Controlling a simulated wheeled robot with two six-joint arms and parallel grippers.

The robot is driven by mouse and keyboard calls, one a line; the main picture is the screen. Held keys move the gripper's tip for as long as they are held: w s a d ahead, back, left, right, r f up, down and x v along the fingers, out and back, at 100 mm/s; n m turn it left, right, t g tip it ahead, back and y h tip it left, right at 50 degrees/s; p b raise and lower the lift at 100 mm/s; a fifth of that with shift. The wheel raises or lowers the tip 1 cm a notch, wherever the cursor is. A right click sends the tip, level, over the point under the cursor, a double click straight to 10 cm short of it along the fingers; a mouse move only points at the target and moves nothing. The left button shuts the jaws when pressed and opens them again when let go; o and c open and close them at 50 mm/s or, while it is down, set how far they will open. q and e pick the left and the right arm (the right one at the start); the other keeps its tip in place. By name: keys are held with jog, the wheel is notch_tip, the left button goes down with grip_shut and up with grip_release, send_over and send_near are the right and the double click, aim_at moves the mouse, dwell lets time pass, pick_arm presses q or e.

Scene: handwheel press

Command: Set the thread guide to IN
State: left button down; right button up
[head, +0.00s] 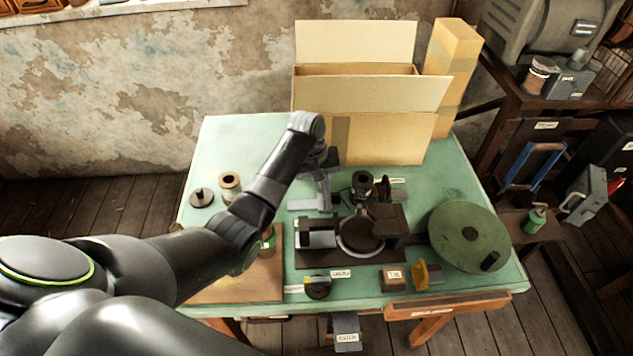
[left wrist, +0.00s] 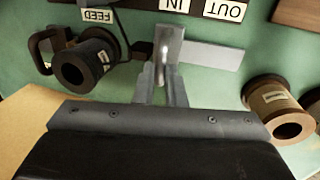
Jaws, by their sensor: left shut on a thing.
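The thread guide (left wrist: 170,42) is a small grey metal upright piece with a rounded hook, at one end of a pale grey bar (left wrist: 212,56). My left gripper (left wrist: 161,80) has its two fingers close together on the guide. In the left wrist view the guide lines up with the IN label (left wrist: 171,5); the OUT label (left wrist: 225,10) is to its right, beyond the middle of the bar. In the head view my left gripper (head: 323,178) reaches down behind the press, and the bar (head: 302,205) shows beside it. The fingers partly hide the guide. My right gripper is not in view.
A dark spool (left wrist: 84,66) stands beside the FEED label (left wrist: 98,15); a brown spool (left wrist: 275,105) stands on the other side. The press (head: 362,236) and green handwheel (head: 450,222) are in front and right. A cardboard box (head: 385,140) stands close behind the gripper.

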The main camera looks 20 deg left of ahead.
pick_arm(q)
jog(key=c, duration=1.5)
grip_release()
jog(key=shift+w+d, duration=0.2)
jog(key=shift+d, duration=0.1)
jog(key=shift+a, duration=0.1)
jog(key=shift+s+a+r, duration=0.1)
jog(key=shift+r, duration=0.1)
notch_tip(320, 180, up, 17)
jog(key=s+a+p, duration=0.1)
jog(key=a+p, duration=0.1)
jog(key=p, duration=0.3)
jog(key=shift+s+a, duration=0.2)
jog(key=shift+a, duration=0.2)
jog(key=shift+f, duration=0.15)
jog(key=shift+f, duration=0.1)
